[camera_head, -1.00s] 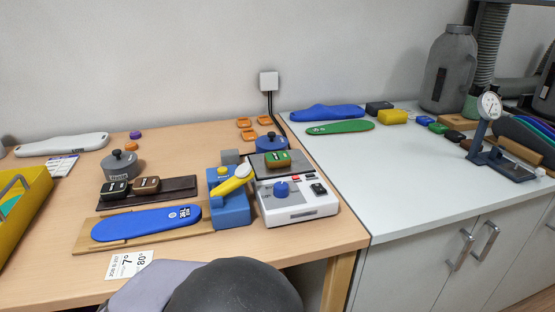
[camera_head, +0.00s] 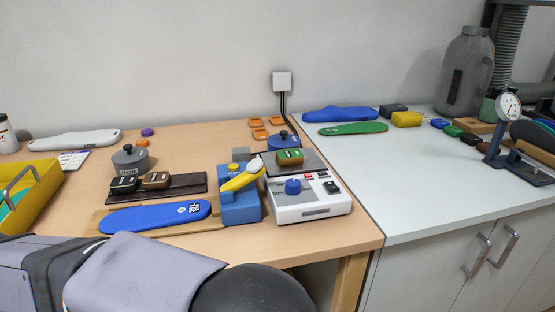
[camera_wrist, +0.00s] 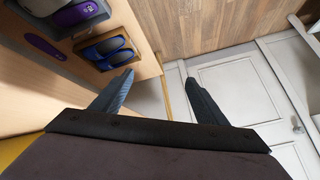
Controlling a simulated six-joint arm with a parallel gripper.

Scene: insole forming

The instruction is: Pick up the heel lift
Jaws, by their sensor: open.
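No piece is plainly marked as the heel lift, and I cannot tell which one it is. Small pieces that could be it are a black block (camera_head: 124,184) and a brown block (camera_head: 156,180) side by side on a dark board (camera_head: 185,186), and a green-topped brown piece (camera_head: 289,157) on the plate of a white device (camera_head: 310,208). My gripper (camera_wrist: 155,80) shows in the wrist view with its fingers apart and nothing between them. It is over the floor and cabinet side, away from these pieces. The head view does not show its fingers.
A blue insole (camera_head: 155,217) lies on a wooden board at the front. A blue clamp-like block (camera_head: 240,206) with a yellow lever stands beside it. A grey lidded pot (camera_head: 130,160) and yellow bin (camera_head: 30,195) are at left. The white counter's (camera_head: 430,185) front is clear.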

